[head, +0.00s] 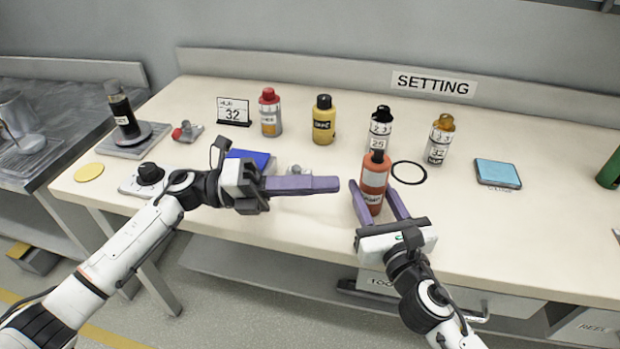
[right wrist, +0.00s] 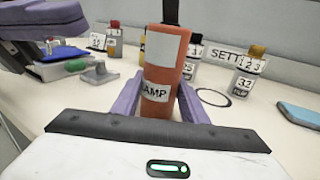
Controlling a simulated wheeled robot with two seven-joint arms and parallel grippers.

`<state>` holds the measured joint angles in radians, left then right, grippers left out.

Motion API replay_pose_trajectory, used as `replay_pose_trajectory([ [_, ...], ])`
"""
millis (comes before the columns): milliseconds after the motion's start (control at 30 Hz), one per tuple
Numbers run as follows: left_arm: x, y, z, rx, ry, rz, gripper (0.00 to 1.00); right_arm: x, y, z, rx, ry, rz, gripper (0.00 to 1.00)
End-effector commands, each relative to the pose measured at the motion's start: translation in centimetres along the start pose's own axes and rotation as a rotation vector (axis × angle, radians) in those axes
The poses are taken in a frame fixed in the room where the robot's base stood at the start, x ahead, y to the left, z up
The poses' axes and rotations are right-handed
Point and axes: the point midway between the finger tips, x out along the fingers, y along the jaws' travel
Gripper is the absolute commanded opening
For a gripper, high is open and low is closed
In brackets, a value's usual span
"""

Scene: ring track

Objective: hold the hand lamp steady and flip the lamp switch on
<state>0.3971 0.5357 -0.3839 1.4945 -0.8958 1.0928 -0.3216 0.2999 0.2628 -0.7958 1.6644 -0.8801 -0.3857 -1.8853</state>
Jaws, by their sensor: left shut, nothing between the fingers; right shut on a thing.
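The hand lamp (head: 374,180) is an orange cylinder with a pale patch and a black top part. In the right wrist view the lamp (right wrist: 163,68) stands upright and shows a "LAMP" label. My right gripper (head: 375,200) is shut on its lower body, one purple finger on each side. I cannot tell whether its base touches the table. I cannot make out the switch clearly or whether it is on. My left gripper (head: 338,185) is shut and empty, its fingertips pointing right, a little left of the lamp. It also shows at upper left in the right wrist view (right wrist: 82,22).
Several bottles, including a red-capped one (head: 270,113) and a yellow one (head: 323,122), stand behind on the table (head: 480,225). A black ring (head: 424,175) lies right of the lamp, then a blue pad (head: 497,173). A black knob (head: 150,173) is behind my left arm. Front right is clear.

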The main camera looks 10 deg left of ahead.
Motion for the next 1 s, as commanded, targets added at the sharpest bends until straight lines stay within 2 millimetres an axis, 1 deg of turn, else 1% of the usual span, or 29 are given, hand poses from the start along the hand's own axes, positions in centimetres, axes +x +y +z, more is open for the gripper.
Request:
replay_pose_trajectory([
  [33, 1.3, -0.2, -0.1, 0.002, 0.003, -0.005, 0.00, 0.0, 0.0, -0.1, 0.000, 0.001, 0.000, 0.12],
  [100, 2.8, -0.2, 0.0, 0.002, 0.002, -0.005, 0.00, 0.0, 0.0, -0.1, 0.000, 0.001, 0.000, 0.12],
  [267, 6.1, -0.2, 0.0, 0.001, 0.001, -0.004, 0.00, 0.0, 0.0, -0.1, 0.000, 0.001, 0.000, 0.12],
  [300, 6.2, -0.1, 0.8, 0.003, -0.002, 0.000, 0.00, 0.0, 0.0, -0.1, 0.000, 0.001, 0.000, 0.12],
  [400, 6.5, -0.1, 2.3, 0.003, -0.001, -0.001, 0.00, 0.0, 0.0, -0.1, 0.000, 0.001, 0.000, 0.12],
  [500, 6.7, 0.0, 3.2, 0.002, 0.000, 0.000, 0.00, 0.0, 0.0, -0.1, 0.000, 0.001, 0.000, 0.12],
  [667, 6.8, 0.0, 3.9, 0.001, 0.001, 0.000, 0.00, 0.0, 0.0, -0.1, 0.000, 0.001, 0.000, 0.12],
  [1000, 6.8, 0.0, 3.9, -0.001, 0.001, 0.001, 0.00, 0.0, 0.0, -0.1, 0.000, 0.001, 0.000, 0.12],
])
